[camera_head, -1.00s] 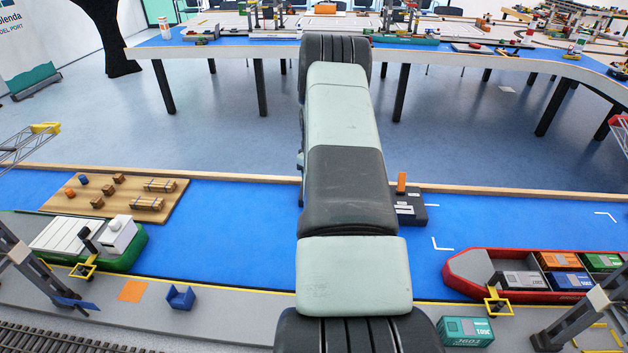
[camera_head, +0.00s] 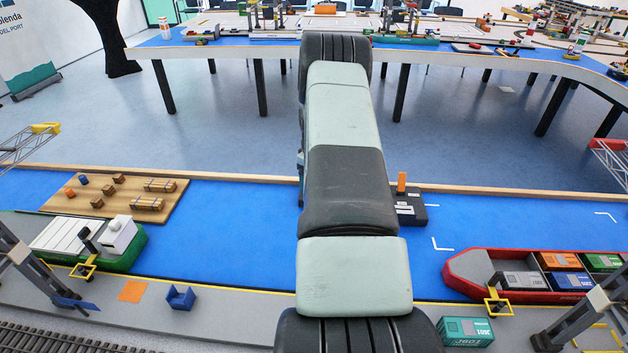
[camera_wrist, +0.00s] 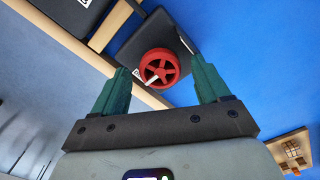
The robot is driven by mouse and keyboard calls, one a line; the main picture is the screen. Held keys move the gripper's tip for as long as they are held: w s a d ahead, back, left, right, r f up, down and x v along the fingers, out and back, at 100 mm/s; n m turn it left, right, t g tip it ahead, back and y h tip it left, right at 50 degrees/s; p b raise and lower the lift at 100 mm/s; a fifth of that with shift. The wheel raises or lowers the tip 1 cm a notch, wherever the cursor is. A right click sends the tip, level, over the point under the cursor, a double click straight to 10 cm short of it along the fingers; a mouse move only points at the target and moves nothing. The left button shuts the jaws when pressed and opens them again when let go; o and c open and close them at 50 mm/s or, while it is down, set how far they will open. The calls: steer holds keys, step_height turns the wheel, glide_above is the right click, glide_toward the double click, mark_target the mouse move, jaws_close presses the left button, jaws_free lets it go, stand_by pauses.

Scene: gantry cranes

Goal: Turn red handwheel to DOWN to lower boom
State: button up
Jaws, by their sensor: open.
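The red handwheel (camera_wrist: 160,68) shows in the wrist view, spoked, on a dark base plate (camera_wrist: 133,47). A white pointer mark lies across its lower left side. My gripper (camera_wrist: 159,65) is open, with its two green fingers apart on either side of the wheel in the picture. I cannot tell whether they touch it. The UP and DOWN markings cannot be read. In the head view my own arm hides the wheel and the gripper. The red-tipped crane boom (camera_head: 607,145) stands at the right edge of the head view, sloping.
A dark box with an orange upright piece (camera_head: 401,183) is just right of my arm. A red ship (camera_head: 468,274) with containers lies at right, a green ship (camera_head: 130,250) at left. A wooden board (camera_head: 110,208) with small cargo lies at left. The blue surface between is mostly clear.

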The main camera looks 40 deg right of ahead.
step_height(320, 180, up, 11)
steer(key=shift+f, duration=0.2)
steer(key=shift+r, duration=0.1)
stand_by(0.5)
